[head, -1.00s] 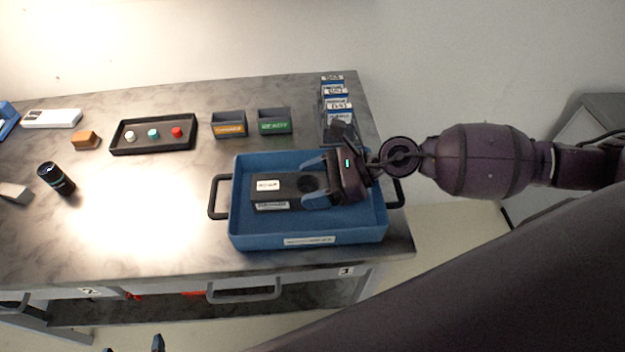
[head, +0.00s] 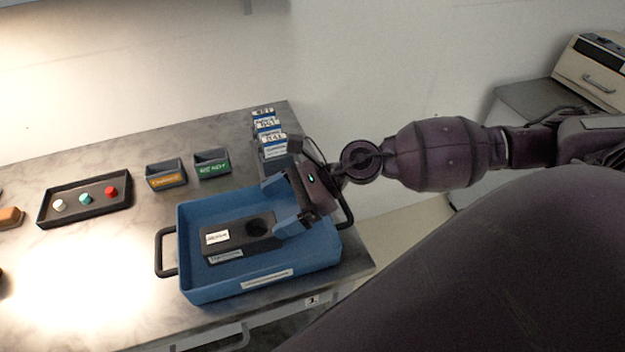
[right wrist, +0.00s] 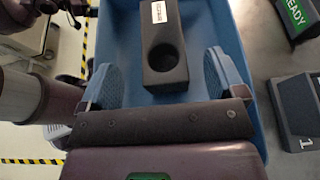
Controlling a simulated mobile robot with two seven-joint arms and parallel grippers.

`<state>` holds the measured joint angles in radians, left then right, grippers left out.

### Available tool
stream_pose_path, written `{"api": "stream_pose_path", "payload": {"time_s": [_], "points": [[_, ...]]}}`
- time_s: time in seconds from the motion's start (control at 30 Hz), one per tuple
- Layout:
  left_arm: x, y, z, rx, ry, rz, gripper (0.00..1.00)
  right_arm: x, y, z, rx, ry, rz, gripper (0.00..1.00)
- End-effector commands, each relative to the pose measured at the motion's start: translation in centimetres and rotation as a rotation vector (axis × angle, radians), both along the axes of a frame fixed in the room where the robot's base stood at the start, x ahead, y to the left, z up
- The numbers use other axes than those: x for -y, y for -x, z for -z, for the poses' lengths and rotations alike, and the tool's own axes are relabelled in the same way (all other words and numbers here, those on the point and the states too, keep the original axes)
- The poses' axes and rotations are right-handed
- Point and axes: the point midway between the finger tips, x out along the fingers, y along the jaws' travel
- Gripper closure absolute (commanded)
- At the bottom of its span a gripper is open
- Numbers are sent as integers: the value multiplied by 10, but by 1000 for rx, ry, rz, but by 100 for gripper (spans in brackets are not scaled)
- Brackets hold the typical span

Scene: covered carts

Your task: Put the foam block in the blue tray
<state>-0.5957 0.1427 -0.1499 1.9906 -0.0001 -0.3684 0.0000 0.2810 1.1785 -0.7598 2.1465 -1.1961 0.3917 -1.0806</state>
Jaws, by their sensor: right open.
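The foam block (head: 240,234), dark with a round hole and white labels, lies flat inside the blue tray (head: 262,285). My right gripper (head: 286,208) is open over the right side of the tray, just past the holed end of the block. In the right wrist view, the block (right wrist: 165,75) lies ahead of the two spread blue fingers, with clear gaps on both sides. The tray (right wrist: 236,62) shows around it. My left gripper is not in view.
Orange-label (head: 166,177) and green-label bins (head: 211,165) stand behind the tray. A black tray (head: 85,200) with coloured pieces is at left, and labelled boxes (head: 268,135) are at back.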

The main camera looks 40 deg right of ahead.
Motion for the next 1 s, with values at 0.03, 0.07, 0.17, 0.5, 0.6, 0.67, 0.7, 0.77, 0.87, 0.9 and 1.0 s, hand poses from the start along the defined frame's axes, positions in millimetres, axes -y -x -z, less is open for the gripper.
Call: {"api": "stream_pose_path", "payload": {"time_s": [0.03,0.07,0.17,0.5,0.6,0.67,0.7,0.77,0.87,0.9,1.0], "points": [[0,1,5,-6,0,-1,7,8,3,0,-5,1,3,11],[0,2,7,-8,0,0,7,12,4,-2,-2,1,2,11],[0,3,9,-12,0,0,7,24,8,-8,-3,1,2,11],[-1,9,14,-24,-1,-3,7,59,19,-25,-1,1,1,11],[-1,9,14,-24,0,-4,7,64,21,-28,0,0,0,11],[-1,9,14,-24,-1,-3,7,66,22,-30,1,-1,0,11],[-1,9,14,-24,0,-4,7,67,22,-30,2,0,-1,11],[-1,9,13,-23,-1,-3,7,69,22,-31,2,0,-1,11],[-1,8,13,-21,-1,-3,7,69,23,-31,2,-1,-2,11],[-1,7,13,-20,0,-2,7,69,23,-31,2,-1,-2,11],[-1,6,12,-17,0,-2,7,69,23,-31,2,-1,-2,11]]}}
